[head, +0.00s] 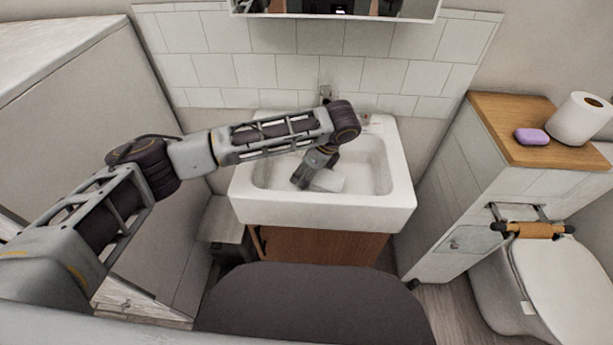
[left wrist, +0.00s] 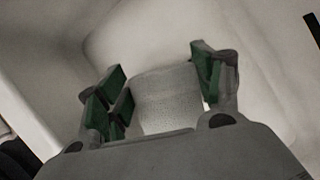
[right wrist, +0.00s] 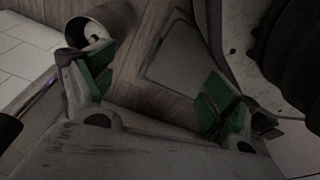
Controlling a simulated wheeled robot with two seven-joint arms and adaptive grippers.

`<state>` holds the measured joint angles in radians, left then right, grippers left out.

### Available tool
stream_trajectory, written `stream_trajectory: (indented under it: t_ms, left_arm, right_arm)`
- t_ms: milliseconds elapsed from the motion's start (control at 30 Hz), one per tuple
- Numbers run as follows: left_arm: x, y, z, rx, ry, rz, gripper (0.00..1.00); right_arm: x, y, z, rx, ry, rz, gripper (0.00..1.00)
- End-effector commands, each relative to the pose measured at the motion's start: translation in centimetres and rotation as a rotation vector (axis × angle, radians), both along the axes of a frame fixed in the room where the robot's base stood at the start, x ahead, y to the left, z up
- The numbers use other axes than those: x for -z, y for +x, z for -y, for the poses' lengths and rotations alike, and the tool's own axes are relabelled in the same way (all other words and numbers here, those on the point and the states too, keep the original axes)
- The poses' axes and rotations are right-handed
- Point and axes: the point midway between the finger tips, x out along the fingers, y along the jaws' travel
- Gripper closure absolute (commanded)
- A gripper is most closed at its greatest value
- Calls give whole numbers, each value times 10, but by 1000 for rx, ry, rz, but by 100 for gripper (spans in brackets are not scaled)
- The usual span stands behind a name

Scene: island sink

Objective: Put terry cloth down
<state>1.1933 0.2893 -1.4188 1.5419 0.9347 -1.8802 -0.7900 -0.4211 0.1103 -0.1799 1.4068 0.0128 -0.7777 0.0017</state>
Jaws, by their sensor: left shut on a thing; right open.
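The terry cloth (head: 329,181) is a small pale grey-white piece inside the white sink (head: 322,214). In the left wrist view the cloth (left wrist: 168,98) sits between the green finger pads of my left gripper (left wrist: 160,84), which is shut on it. In the head view my left gripper (head: 311,180) reaches down into the basin, and my arm hides part of the sink. I cannot tell whether the cloth touches the basin floor. My right gripper (right wrist: 157,88) shows only in its own wrist view, open and empty above the wood floor.
A faucet (head: 326,92) is behind the sink, partly covered by my arm. At right, a wooden-topped cabinet (head: 500,115) holds a purple soap bar (head: 531,136) and a paper roll (head: 581,118). A toilet (head: 560,275) stands beside it. The sink's right side is clear.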

Motion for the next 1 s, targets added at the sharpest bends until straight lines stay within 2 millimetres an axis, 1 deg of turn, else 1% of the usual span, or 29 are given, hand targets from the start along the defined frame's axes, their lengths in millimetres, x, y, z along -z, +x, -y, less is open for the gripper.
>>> stream_trajectory:
  t_ms: [33, 100, 233, 433, 867, 900, 1000]
  left_arm:
    - [8, 0, 0, 1, 0, -1, 57]
    - [15, -1, 0, 1, 0, -1, 57]
    - [24, 0, 0, 0, 0, 0, 57]
    - [24, 0, 0, 0, 0, 1, 57]
    - [27, 0, 0, 0, 0, 1, 57]
    - [27, 0, 0, 0, 0, 1, 29]
    - [27, 0, 0, 0, 0, 1, 16]
  right_arm:
    - [-2, 1, -1, 0, 2, 0, 12]
    - [-7, 4, -4, -2, 3, -2, 12]
    - [-17, 12, -7, -1, 8, 4, 12]
    - [-21, 15, -9, -2, 10, 9, 12]
    - [-11, 3, -6, 0, 6, -6, 12]
    - [-10, 2, -5, -1, 5, -7, 12]
    - [-8, 0, -4, -1, 3, -11, 12]
